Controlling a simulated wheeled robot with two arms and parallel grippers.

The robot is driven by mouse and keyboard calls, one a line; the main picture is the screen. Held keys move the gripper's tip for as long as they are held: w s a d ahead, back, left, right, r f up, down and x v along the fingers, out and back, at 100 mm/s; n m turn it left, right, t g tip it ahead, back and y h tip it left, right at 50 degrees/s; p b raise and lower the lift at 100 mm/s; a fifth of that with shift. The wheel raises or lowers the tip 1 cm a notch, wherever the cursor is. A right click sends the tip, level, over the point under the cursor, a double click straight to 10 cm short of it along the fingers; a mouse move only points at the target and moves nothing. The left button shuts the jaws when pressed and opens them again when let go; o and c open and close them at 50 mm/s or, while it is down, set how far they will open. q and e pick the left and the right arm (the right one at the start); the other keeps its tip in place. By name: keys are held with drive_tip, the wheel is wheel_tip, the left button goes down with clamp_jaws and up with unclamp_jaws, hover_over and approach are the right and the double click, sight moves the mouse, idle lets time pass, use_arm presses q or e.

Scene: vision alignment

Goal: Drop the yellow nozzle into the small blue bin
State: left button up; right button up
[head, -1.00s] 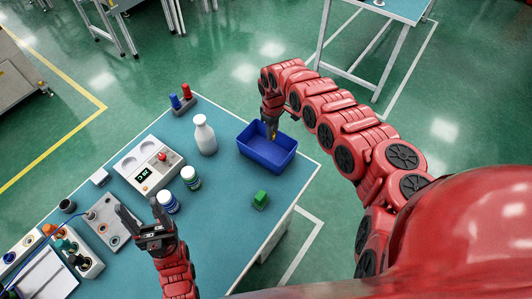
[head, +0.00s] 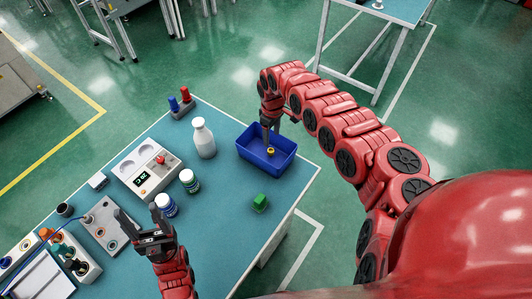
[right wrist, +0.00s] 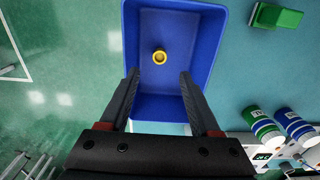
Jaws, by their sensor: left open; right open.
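The yellow nozzle (head: 270,150) is a small ring-shaped piece inside the small blue bin (head: 283,165). In the right wrist view the nozzle (right wrist: 159,57) shows against the floor of the bin (right wrist: 205,52), clear of both fingers. My right gripper (head: 271,128) is over the bin's far side, pointing down, open and empty. Its spread fingers also show in the right wrist view (right wrist: 158,80). My left gripper (head: 137,217) is open and empty above the table, near the white bottles with blue and green labels.
A green block (head: 260,202) lies in front of the bin. A white bottle (head: 203,138) stands left of it, with a grey device (head: 147,172) and two labelled bottles (head: 189,181) further left. The table's right edge is close to the bin.

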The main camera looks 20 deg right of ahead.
wheel_tip(320, 180, up, 16)
drive_tip(key=b, duration=0.5)
drive_tip(key=shift+r, duration=0.25)
drive_tip(key=shift+f, duration=0.1)
